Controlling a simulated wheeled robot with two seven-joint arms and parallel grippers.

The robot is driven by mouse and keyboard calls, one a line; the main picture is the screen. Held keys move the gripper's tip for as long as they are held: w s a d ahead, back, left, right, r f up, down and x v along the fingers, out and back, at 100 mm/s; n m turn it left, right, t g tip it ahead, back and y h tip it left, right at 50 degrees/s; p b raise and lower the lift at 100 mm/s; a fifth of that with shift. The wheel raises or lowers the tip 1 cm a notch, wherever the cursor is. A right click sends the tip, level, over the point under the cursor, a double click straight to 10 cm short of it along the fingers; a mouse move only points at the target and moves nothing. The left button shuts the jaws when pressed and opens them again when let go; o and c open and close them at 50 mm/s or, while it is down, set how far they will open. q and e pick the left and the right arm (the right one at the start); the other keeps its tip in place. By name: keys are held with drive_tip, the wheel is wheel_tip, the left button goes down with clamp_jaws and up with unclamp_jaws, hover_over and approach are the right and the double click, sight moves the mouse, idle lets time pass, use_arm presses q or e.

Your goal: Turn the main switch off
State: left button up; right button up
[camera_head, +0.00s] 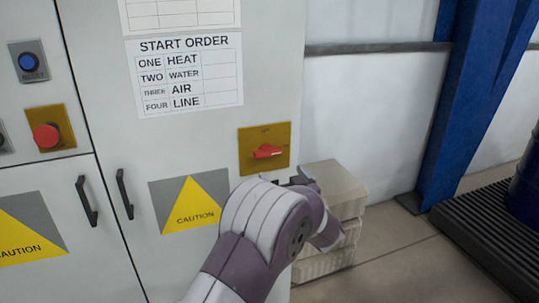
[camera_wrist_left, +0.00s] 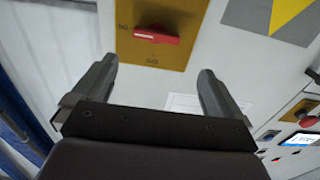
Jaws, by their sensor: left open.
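The main switch is a red handle (camera_head: 267,151) on a yellow plate (camera_head: 246,162) on the grey cabinet door. The handle lies near horizontal, slightly tilted. The plate lettering is too small to read surely. My left gripper (camera_head: 303,181) is just below and right of the plate, partly hidden by my wrist. In the left wrist view, its two fingers (camera_wrist_left: 157,72) are spread with nothing between them. The red handle (camera_wrist_left: 157,36) shows beyond the fingertips, apart from them, roughly centred in the gap. My right gripper is not in view.
A red emergency button (camera_head: 46,135) and blue reset button (camera_head: 28,61) are at the left. Two black door handles (camera_head: 125,194) (camera_head: 87,201) stick out. Pale stacked blocks (camera_head: 336,185) stand beside the cabinet, behind my gripper. A blue column (camera_head: 465,100) stands at right.

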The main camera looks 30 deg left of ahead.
sight(269, 155)
use_arm(q)
drive_tip(key=p+x, duration=0.2)
drive_tip(key=x, duration=0.9)
drive_tip(key=shift+w+d, duration=0.15)
drive_tip(key=shift+w, duration=0.05)
drive_tip(key=shift+w+a+f+p, duration=0.15)
drive_tip(key=shift+w+a+p, duration=0.15)
drive_tip(key=shift+w, duration=0.15)
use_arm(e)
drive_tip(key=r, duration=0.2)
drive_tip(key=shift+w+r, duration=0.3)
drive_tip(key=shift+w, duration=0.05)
use_arm(q)
drive_tip(key=shift+s, duration=0.1)
drive_tip(key=shift+c, duration=0.3)
drive_tip(key=c, duration=0.7)
